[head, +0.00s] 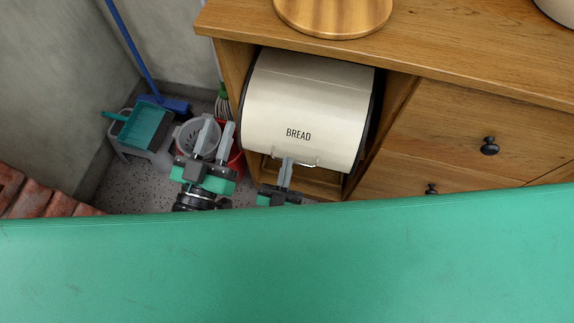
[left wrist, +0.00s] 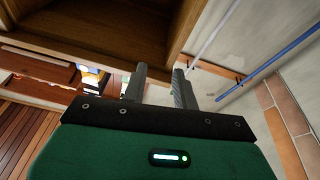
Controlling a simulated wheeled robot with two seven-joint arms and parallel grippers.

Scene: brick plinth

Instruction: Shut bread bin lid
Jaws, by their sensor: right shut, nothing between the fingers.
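The cream bread bin (head: 310,95), marked BREAD, sits in an open bay of the wooden cabinet. Its curved lid (head: 300,115) covers the visible front; I cannot tell whether it is fully shut. A thin metal handle (head: 309,163) runs along the lid's lower edge. My right gripper (head: 287,163) is shut and empty, its fingertips at the left part of the handle; I cannot tell if they touch. My left gripper (head: 214,130) is open and empty, left of the cabinet. Its two separated fingers also show in the left wrist view (left wrist: 159,78).
Drawers with dark knobs (head: 490,146) are at right. A blue broom (head: 135,45), teal dustpan (head: 147,125), grey basket (head: 187,136) and red bucket (head: 237,164) crowd the left corner. A brick edge (head: 40,196) is at lower left.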

